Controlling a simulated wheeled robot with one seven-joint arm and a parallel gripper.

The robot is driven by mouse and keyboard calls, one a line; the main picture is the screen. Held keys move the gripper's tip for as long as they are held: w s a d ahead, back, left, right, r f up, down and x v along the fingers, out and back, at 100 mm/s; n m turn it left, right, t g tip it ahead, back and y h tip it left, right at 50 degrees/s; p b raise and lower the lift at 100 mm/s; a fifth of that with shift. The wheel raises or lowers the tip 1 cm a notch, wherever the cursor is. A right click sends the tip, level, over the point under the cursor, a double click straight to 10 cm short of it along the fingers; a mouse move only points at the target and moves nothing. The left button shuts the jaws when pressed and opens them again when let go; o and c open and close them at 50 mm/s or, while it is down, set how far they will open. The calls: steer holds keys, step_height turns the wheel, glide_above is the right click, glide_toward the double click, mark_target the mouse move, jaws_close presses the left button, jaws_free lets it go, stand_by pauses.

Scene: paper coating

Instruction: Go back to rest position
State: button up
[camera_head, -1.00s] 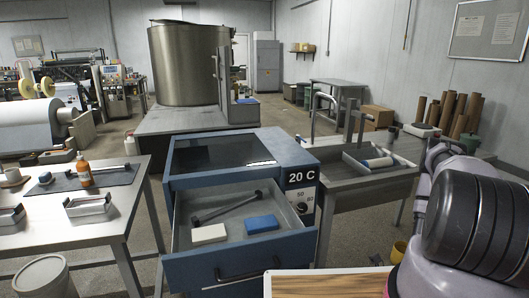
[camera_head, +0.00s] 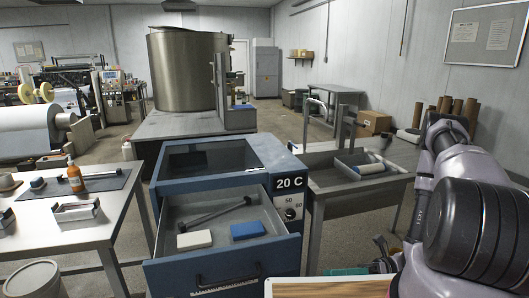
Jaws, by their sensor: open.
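My arm (camera_head: 455,190) rises along the right side of the head view, with a large dark ribbed joint nearest the camera. It bends at its upper end, in front of the grey workbench.
A blue cabinet (camera_head: 168,193) marked 20 C has its drawer (camera_head: 215,275) pulled out, with a white block (camera_head: 194,240), a blue block (camera_head: 247,230) and a dark bar inside. A left table (camera_head: 75,226) holds an orange bottle (camera_head: 75,178). A sink bench (camera_head: 345,201) stands right of the cabinet.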

steer(key=w+d+r+n+g+h, duration=0.1)
steer(key=w+d+r+n+h, duration=0.15)
steer(key=r+n+h, duration=0.35)
steer(key=w+d+r+n+h, duration=0.1)
steer(key=w+r+n+h, duration=0.2)
steer(key=r, duration=0.5)
steer(key=w+d+r+n+g+h, duration=0.1)
steer(key=w+d+r+n+h, duration=0.1)
steer(key=r+n, duration=0.4)
steer(key=s+r+n+t+h, duration=0.2)
steer(key=r+t, duration=0.3)
steer(key=r, duration=0.7)
steer(key=s+r+n+t+h, duration=0.3)
steer(key=r+n+t+h, duration=0.1)
steer(key=r, duration=0.9)
steer(key=n+t, duration=0.1)
steer(key=t, duration=0.1)
steer(key=shift+s+r+t, duration=0.15)
steer(key=shift+t, duration=0.15)
